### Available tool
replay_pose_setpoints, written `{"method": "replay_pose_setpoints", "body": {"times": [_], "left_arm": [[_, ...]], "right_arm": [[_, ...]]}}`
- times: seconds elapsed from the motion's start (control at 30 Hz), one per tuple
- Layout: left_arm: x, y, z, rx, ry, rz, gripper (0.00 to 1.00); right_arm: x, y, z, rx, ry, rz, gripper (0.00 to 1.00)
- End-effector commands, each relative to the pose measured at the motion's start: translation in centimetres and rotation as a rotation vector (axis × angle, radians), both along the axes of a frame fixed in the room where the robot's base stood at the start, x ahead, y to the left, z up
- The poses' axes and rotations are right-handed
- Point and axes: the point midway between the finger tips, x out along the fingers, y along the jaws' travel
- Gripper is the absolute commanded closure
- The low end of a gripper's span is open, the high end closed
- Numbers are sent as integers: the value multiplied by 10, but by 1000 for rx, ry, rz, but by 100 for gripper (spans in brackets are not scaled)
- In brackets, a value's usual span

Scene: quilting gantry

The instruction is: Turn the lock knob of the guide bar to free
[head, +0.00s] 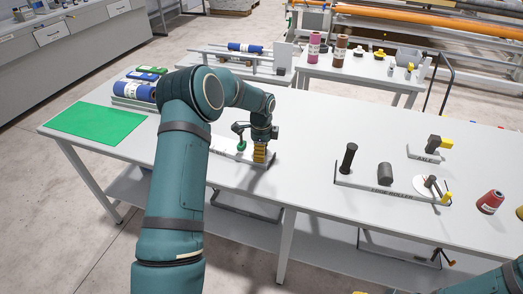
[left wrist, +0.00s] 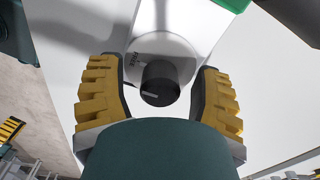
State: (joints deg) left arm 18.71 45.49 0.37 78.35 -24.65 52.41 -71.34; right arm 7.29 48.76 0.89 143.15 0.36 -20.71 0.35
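The lock knob (left wrist: 160,83) is a dark round knob with a pale pointer mark, on a pale round dial (left wrist: 178,50) with small lettering that seems to read FREE. The pointer lies toward the lower left, away from that lettering. My left gripper (left wrist: 161,88) is open, its yellow-and-black fingers on either side of the knob, with gaps showing. In the head view my left gripper (head: 260,152) points down over a pale labelled plate (head: 222,153) and hides the knob. My right gripper (head: 440,259) shows small at the lower right; its fingers are unclear.
A green-topped lever (head: 241,144) stands close left of my left gripper. A green mat (head: 95,123) and blue rolls (head: 135,90) lie at the table's left. The table between is clear.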

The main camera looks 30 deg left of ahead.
Motion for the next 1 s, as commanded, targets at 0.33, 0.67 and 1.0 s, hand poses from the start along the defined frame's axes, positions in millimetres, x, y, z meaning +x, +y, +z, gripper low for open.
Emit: {"method": "replay_pose_setpoints", "body": {"times": [0.33, 0.67, 1.0], "left_arm": [[1, 0, 13, 1, -5, 1, 35], [1, 0, 77, 1, -5, -1, 35], [1, 0, 118, 0, -2, 0, 35]], "right_arm": [[0, 0, 0, 0, 0, 0, 53], [0, 0, 0, 0, 0, 0, 53], [0, 0, 0, 0, 0, 0, 53]]}}
